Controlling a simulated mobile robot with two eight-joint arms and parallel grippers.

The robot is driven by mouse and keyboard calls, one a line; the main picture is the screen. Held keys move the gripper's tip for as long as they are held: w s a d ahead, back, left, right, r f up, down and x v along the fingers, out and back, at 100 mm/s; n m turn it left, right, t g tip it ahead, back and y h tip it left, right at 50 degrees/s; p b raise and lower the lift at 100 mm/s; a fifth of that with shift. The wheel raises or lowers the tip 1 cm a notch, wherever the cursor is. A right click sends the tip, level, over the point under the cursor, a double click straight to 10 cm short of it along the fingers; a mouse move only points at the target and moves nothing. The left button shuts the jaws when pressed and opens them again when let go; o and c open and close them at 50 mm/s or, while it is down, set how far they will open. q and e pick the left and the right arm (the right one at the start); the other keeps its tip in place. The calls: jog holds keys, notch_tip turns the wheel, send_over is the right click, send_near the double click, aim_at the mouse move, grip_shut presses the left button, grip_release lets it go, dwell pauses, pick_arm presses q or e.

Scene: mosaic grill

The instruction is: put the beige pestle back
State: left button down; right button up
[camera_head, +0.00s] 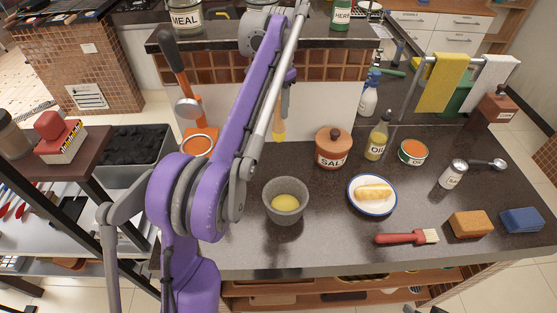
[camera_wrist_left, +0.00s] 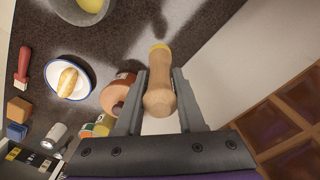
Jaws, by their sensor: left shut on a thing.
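My left gripper (camera_wrist_left: 158,92) is shut on the beige pestle (camera_wrist_left: 160,97), a wooden handle with a yellow-coated end pointing away from the wrist. In the head view the pestle (camera_head: 281,117) hangs roughly upright, yellow end down, above the back of the counter. The gripper in that view is largely hidden behind my purple arm. The grey mortar (camera_head: 285,208) stands on the counter nearer the front, with yellow paste inside. It also shows at the top of the left wrist view (camera_wrist_left: 72,14). The pestle is apart from it. My right gripper is not clearly in view.
The salt jar (camera_head: 334,148) stands right of the pestle, with an oil bottle (camera_head: 377,141) beyond. A plate (camera_head: 372,209) with bread, a red brush (camera_head: 405,238) and sponges (camera_head: 471,224) lie to the right. A tiled ledge (camera_head: 330,68) runs behind.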

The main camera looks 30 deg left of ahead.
aim_at(279, 134)
pick_arm(q)
notch_tip(279, 134, down, 6)
jog(key=shift+w+a+r+b, duration=0.1)
jog(key=shift+a+r+b, duration=0.05)
jog(key=shift+b, duration=0.25)
jog(key=shift+f, duration=2.3)
jog(key=c, duration=0.5)
grip_release()
notch_tip(279, 134, up, 12)
jog(key=shift+r+p, duration=0.15)
jog(key=shift+p, duration=0.55)
